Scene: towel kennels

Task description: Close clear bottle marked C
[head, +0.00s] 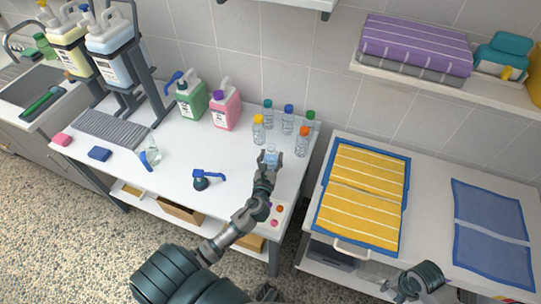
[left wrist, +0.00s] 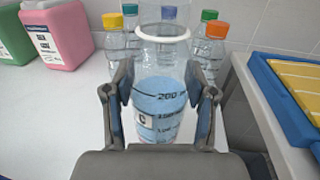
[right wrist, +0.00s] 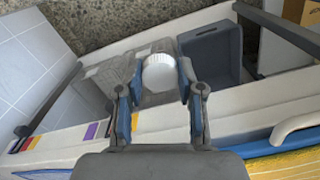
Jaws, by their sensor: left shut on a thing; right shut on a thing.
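The clear bottle marked C (left wrist: 160,125) stands upright with blue liquid inside, and its white-ringed mouth is uncovered. In the head view the bottle (head: 271,156) is at the right part of the white table. My left gripper (left wrist: 160,100) is shut around its body, a finger on each side; it also shows in the head view (head: 268,163). My right gripper (right wrist: 158,88) is shut on a white ribbed cap (right wrist: 159,72), away from the bottle. In the head view my right wrist is low on the right, and the cap cannot be made out there.
Several capped bottles, including an orange-capped one (head: 302,141), stand close behind bottle C. Green (head: 191,101) and pink (head: 226,112) jugs stand further left. A blue pump top (head: 207,178) lies at the front.

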